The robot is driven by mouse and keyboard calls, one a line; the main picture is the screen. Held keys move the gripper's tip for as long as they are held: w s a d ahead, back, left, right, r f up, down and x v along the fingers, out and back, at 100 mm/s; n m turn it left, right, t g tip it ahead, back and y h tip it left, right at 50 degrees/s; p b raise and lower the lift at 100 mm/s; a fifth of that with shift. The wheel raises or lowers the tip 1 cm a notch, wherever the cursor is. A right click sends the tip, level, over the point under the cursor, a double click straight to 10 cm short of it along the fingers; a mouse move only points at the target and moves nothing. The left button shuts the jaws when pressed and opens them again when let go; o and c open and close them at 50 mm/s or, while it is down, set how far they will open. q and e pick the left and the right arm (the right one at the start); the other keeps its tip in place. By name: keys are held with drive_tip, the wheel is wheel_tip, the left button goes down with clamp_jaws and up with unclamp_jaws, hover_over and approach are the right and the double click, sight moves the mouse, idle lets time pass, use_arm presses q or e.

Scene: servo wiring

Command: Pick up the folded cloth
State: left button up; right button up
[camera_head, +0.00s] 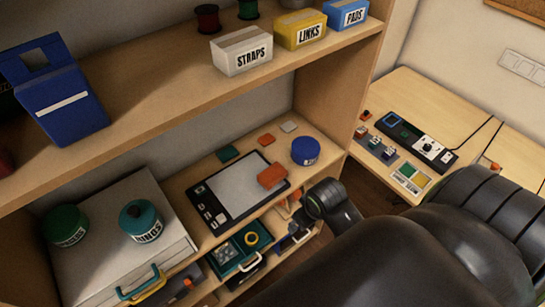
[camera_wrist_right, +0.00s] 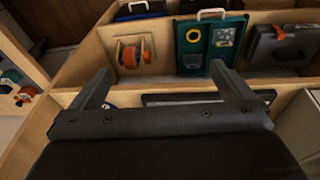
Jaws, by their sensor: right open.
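A flat orange-red piece (camera_head: 271,175) lies across the right edge of the black-framed board with a pale panel (camera_head: 240,187) on the middle shelf. It may be the folded cloth, but I cannot tell for sure. My right arm comes in from the right in the head view, with its wrist just below and right of this piece. In the right wrist view my right gripper (camera_wrist_right: 160,72) is open, with nothing between its fingers. It faces the compartments below the shelf, and no cloth shows there. My left gripper is out of view.
A blue round tin (camera_head: 305,151) and small coloured squares (camera_head: 266,139) lie near the board. An upper shelf (camera_head: 180,95) overhangs.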

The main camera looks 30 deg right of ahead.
drive_tip(key=w+d+r+g, duration=0.1)
drive_tip(key=w+r, duration=0.3)
drive_tip(key=w, duration=0.3)
drive_tip(key=w+d+r+n+g+y, duration=0.1)
drive_tip(key=w+r, duration=0.3)
drive_tip(key=w, duration=0.3)
drive_tip(key=w+d+r+g, duration=0.1)
drive_tip(key=w+r, duration=0.3)
drive_tip(key=w, duration=0.4)
drive_tip(key=b, duration=1.1)
hover_over(272, 173)
drive_tip(key=f, duration=1.1)
drive_tip(key=shift+w+d+f, duration=0.2)
drive_tip(key=shift+d+f, duration=0.05)
drive_tip(key=shift+f, duration=0.15)
drive_tip(key=shift+s+a+f+p, duration=0.1)
drive_tip(key=shift+f+p, duration=0.2)
drive_tip(key=shift+f, duration=1.05)
drive_tip(key=shift+s+a+f+p, duration=0.1)
drive_tip(key=shift+f+p, duration=0.2)
drive_tip(key=shift+f, duration=1)
drive_tip(key=c, duration=0.8)
wheel_tip(272, 173, up, 5)
drive_tip(key=shift+w+d+f+b, duration=0.1)
drive_tip(key=shift+b, duration=0.2)
wheel_tip(272, 173, up, 4)
drive_tip(key=shift+f+p, duration=0.1)
drive_tip(key=shift+p, duration=1.15)
drive_tip(key=shift+r+p, duration=0.75)
drive_tip(key=shift+p, duration=0.05)
